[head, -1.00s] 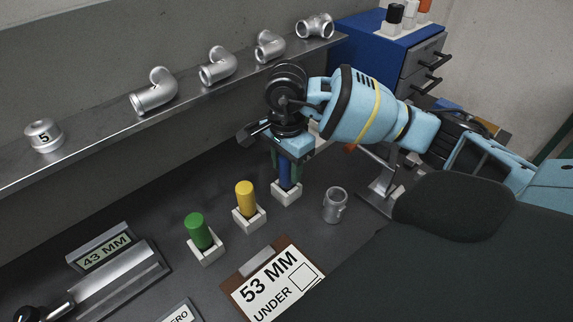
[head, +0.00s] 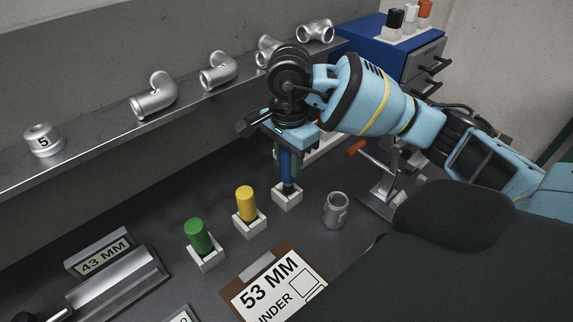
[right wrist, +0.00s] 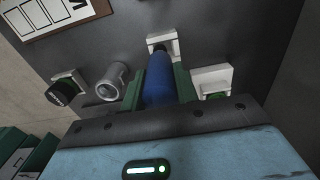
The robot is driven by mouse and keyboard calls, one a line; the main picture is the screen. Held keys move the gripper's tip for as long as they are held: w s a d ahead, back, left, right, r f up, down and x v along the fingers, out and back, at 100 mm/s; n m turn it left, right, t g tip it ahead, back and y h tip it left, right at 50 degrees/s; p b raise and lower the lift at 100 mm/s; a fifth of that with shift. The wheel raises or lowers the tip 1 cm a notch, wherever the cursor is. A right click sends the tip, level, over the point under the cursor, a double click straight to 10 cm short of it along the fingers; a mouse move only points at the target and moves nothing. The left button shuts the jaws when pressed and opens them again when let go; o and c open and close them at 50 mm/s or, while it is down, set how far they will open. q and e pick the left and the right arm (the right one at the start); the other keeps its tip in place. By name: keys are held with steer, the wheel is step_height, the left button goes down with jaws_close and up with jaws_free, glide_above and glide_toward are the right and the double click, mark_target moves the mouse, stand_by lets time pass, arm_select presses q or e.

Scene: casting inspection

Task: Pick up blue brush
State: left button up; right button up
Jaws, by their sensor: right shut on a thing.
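The blue brush (head: 287,169) is upright between the green fingers of my right gripper (head: 286,159). The gripper is shut on it from above. The brush's dark lower end shows just above or inside its white holder (head: 287,199); I cannot tell whether it is fully clear. In the right wrist view the blue brush (right wrist: 159,82) sits between the two green fingers (right wrist: 161,88), with its white holder (right wrist: 163,39) beyond it. My left gripper is not in view.
A yellow marker-like piece (head: 245,199) and a green one (head: 198,234) stand in white holders to the left. A metal cup-like casting (head: 336,210) stands close on the right. A 53 MM clipboard (head: 272,289) lies in front. Pipe fittings (head: 217,71) line the shelf behind.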

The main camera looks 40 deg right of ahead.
steer(key=s+a+r+b, duration=0.1)
steer(key=s+a, duration=0.2)
steer(key=s, duration=1.2)
steer(key=shift+r, duration=0.15)
